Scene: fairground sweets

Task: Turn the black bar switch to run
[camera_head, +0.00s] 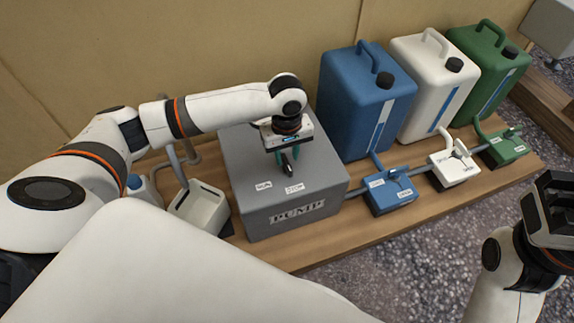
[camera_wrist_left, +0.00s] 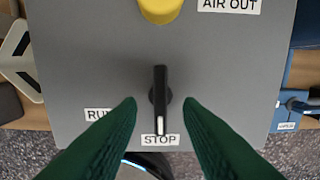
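The black bar switch (camera_wrist_left: 160,88) is on the top of the grey pump box (camera_head: 245,175). In the left wrist view its white-marked end points down to the STOP label (camera_wrist_left: 160,140). The RUN label (camera_wrist_left: 98,114) lies to the left of it. My left gripper (camera_head: 287,165) points down over the box. In the left wrist view its green fingers (camera_wrist_left: 160,108) are apart, one on each side of the switch, with a gap on both sides. My right gripper (camera_head: 552,212) is at the right edge of the head view, away from the box; its finger opening is unclear.
A yellow round button (camera_wrist_left: 160,8) is beyond the switch, near an AIR OUT label (camera_wrist_left: 229,5). Blue (camera_head: 350,110), white (camera_head: 415,60) and green (camera_head: 480,55) canisters stand right of the box, with small valve blocks before them.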

